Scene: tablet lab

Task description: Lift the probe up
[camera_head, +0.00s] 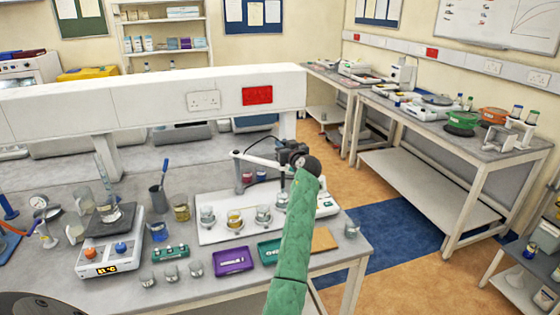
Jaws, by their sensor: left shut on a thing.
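My left arm (292,240), in a green sleeve, reaches up from the bottom of the view. My left gripper (285,152) is dark and small at its far end. It is shut at the right end of a pale horizontal bar, which looks like the probe (262,161), above the long white apparatus (217,235). The fingertips and the exact grip are too small to make out, and my arm hides part of the apparatus. My right gripper is not in view.
Glass beakers (234,218) stand on the apparatus. A purple tray (233,260) and a green tray (268,252) lie in front. A hot plate (110,258) with a beaker stands at the left. A white raised shelf (160,100) runs behind the bench.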

